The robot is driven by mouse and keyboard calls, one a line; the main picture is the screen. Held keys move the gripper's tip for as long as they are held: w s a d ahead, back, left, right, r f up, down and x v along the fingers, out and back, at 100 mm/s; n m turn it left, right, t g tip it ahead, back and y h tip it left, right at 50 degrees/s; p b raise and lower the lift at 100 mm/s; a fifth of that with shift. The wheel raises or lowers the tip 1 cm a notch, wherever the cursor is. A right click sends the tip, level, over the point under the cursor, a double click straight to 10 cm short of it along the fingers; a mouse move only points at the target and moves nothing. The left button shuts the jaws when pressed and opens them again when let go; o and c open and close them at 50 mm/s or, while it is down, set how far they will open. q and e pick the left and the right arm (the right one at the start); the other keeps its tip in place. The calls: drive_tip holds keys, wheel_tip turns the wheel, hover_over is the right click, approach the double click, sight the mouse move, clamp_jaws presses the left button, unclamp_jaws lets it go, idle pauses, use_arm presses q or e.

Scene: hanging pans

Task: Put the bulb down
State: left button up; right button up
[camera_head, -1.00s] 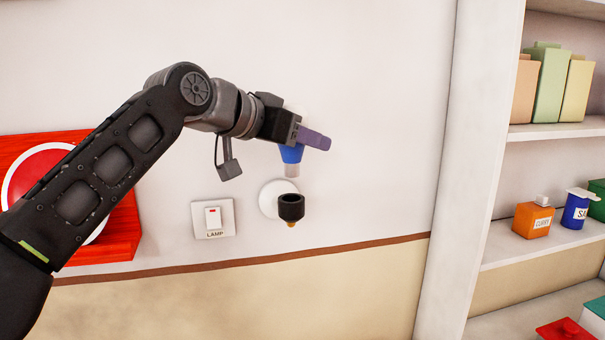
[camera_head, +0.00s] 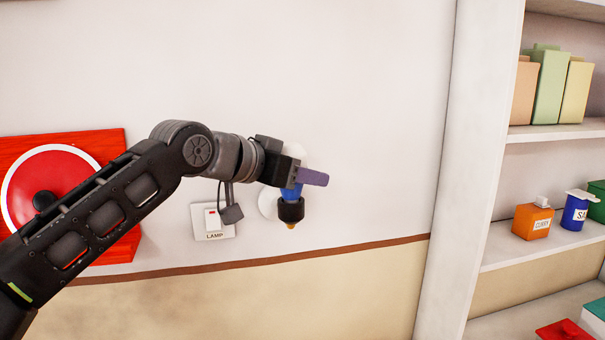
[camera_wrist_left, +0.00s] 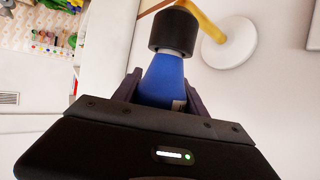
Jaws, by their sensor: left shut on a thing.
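My left gripper (camera_head: 305,177) is shut on the bulb, whose blue neck (camera_head: 291,193) shows just below the fingers. Its pale globe is mostly hidden behind the gripper. The bulb's lower end is at the mouth of the black socket (camera_head: 291,210), which sits on a round white wall plate (camera_head: 267,203). In the left wrist view, the blue neck (camera_wrist_left: 163,78) is between the two fingers and its narrow end meets the black socket (camera_wrist_left: 173,32). How deep it sits in the socket is hidden. My right gripper is not in view.
A lamp switch (camera_head: 213,220) is on the wall left of the socket. A red board with a round red pan (camera_head: 70,165) hangs behind my left arm. Shelves with boxes and a blue jar (camera_head: 575,210) stand at the right. The wall between is clear.

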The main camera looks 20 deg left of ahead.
use_arm(q)
drive_tip(key=o, duration=1.4)
drive_tip(key=shift+s, duration=0.1)
drive_tip(key=shift+s+a+r, duration=0.1)
drive_tip(key=shift+s+a, duration=0.05)
drive_tip(key=shift+s, duration=0.05)
drive_tip(key=b+v, duration=0.3)
drive_tip(key=v, duration=0.8)
drive_tip(key=shift+s+r, duration=0.15)
